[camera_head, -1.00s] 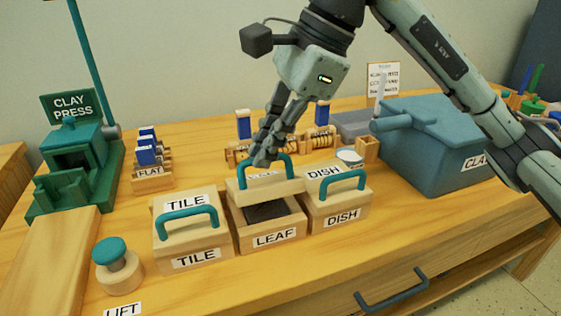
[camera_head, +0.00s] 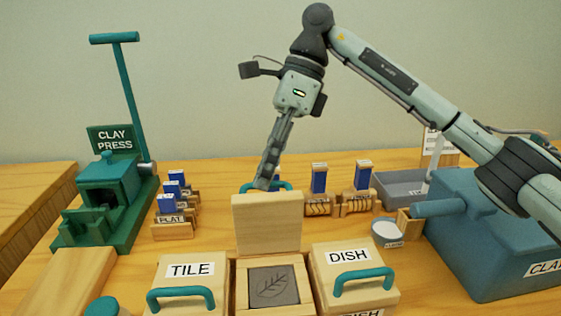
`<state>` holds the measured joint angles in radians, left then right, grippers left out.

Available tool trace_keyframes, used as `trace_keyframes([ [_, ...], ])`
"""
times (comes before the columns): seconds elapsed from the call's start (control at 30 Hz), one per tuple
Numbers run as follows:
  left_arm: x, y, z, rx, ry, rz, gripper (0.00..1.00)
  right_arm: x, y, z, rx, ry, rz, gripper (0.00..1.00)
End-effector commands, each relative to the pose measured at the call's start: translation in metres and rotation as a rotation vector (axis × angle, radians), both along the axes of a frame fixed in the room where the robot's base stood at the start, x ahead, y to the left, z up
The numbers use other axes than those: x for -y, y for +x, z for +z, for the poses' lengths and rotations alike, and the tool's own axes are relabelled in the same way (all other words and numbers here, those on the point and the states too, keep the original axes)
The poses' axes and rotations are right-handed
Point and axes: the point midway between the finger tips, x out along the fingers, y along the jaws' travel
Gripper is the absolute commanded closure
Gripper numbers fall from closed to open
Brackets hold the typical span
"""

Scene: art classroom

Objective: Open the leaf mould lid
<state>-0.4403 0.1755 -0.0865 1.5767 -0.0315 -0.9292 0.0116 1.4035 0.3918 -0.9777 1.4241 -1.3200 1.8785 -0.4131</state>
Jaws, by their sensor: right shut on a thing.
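The leaf mould (camera_head: 240,291) is a wooden box in the middle front, between the tile mould (camera_head: 190,270) and the dish mould (camera_head: 345,258). Its lid (camera_head: 267,224) stands raised, nearly upright, at the back of the box, with its plain wooden underside facing me. Inside the open box shows a dark grey slab with a leaf pattern (camera_head: 272,287). My right gripper (camera_head: 265,184) is shut on the lid's teal handle (camera_head: 283,186) behind the lid's top edge; the fingertips are partly hidden by the lid. My left gripper is not in view.
A green clay press (camera_head: 108,190) stands at the left. Small stands with blue-handled tools (camera_head: 173,203) are behind the moulds. A white bowl (camera_head: 387,234) and a big blue clay bin (camera_head: 490,245) are at the right. A teal-topped knob (camera_head: 102,306) is at the front left.

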Motion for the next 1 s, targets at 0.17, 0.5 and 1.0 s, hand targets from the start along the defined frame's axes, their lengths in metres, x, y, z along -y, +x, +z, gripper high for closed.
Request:
trace_keyframes([
  [0.17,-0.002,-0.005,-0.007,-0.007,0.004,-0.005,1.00,-0.001,0.014,-0.018,-0.171,-0.021,0.003,1.00],
  [0.5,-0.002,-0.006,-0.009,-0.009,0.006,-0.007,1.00,-0.002,0.033,-0.032,-0.355,-0.026,0.009,1.00],
  [1.0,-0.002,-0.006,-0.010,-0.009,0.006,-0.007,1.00,-0.002,0.040,-0.041,-0.423,-0.031,0.009,1.00],
])
